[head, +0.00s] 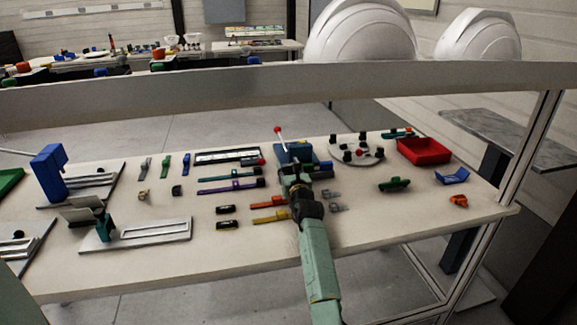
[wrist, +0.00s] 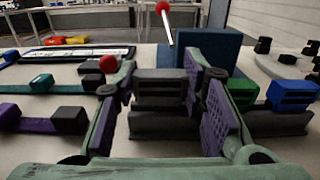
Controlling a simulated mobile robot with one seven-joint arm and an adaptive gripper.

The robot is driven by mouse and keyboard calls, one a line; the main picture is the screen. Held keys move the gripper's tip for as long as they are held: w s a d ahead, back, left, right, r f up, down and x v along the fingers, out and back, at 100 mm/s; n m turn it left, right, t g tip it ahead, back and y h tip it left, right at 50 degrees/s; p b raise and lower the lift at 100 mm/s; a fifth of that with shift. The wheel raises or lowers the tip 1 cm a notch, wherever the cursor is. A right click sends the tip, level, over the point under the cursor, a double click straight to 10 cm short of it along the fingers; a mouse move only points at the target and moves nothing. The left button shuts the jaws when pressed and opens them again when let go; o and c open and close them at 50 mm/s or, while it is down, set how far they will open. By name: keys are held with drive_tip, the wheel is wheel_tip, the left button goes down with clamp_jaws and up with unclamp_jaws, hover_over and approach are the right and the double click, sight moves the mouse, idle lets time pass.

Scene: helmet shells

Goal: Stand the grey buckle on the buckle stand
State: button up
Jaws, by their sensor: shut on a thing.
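My gripper (head: 297,180) is over the middle of the table, just in front of a blue block with a red-knobbed lever. In the wrist view my gripper (wrist: 165,100) has its purple pads on either side of a dark grey piece, the grey buckle (wrist: 160,84), and is shut on it. In the head view the gripper hides the buckle. The blue block (head: 291,152) stands directly beyond the gripper; it also shows in the wrist view (wrist: 226,48). I cannot tell for sure whether this block is the buckle stand.
Coloured straps and buckles lie left of the gripper, including a purple strap (head: 231,186) and an orange one (head: 268,202). Grey pieces (head: 336,207) lie close on its right. A red bin (head: 423,151) and a round plate (head: 355,150) are farther right.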

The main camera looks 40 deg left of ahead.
drive_tip(key=shift+s+a+f, duration=0.15)
drive_tip(key=shift+a, duration=0.1)
idle(0.8)
drive_tip(key=shift+w+d, duration=0.25)
idle(0.7)
